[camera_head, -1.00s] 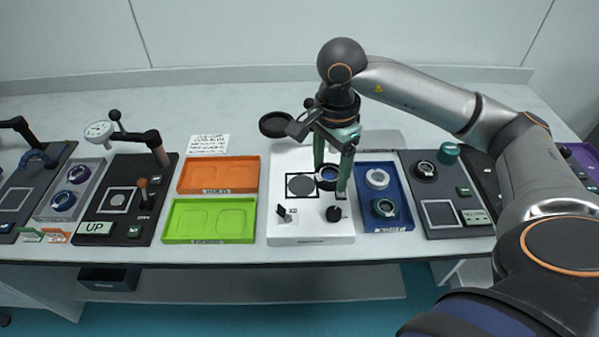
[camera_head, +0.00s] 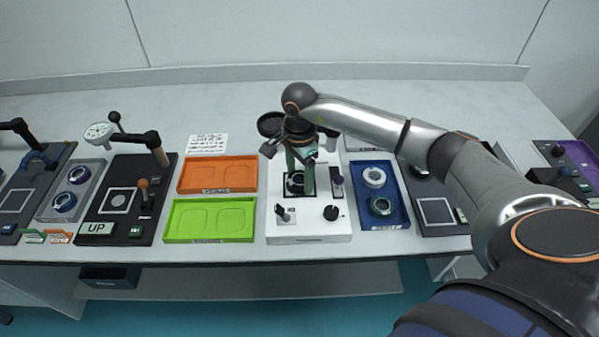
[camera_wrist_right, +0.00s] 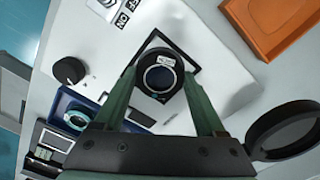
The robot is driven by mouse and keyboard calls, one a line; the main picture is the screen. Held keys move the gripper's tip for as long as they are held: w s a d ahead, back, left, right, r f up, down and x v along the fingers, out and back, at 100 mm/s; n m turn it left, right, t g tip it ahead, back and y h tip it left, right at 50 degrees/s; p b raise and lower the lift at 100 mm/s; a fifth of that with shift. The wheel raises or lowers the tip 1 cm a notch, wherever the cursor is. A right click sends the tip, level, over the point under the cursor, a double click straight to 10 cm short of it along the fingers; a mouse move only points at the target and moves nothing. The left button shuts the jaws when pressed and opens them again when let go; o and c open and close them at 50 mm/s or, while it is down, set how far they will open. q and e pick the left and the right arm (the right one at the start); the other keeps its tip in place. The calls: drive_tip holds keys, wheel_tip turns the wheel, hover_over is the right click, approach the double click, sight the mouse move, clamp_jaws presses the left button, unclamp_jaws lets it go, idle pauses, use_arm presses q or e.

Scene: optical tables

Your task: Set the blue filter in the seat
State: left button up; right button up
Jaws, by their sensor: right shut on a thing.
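The filter is over the square black-framed seat (camera_wrist_right: 191,62) on the white instrument (camera_head: 300,222). It covers most of the seat's middle. I cannot tell whether it touches the seat or hangs just above it. My left gripper is not in view.
A knob (camera_head: 331,213) and a small lever (camera_head: 282,211) are at the instrument's front. A blue tray (camera_head: 386,222) with two rings is on the right; orange (camera_head: 217,187) and green trays (camera_head: 210,235) are on the left.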

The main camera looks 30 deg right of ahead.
sight(299, 179)
drive_tip(key=shift+f, duration=0.2)
drive_tip(key=o, duration=1.4)
drive_tip(key=shift+c, duration=0.2)
wheel_tip(299, 179, up, 12)
drive_tip(key=b, duration=0.1)
drive_tip(key=shift+r, duration=0.25)
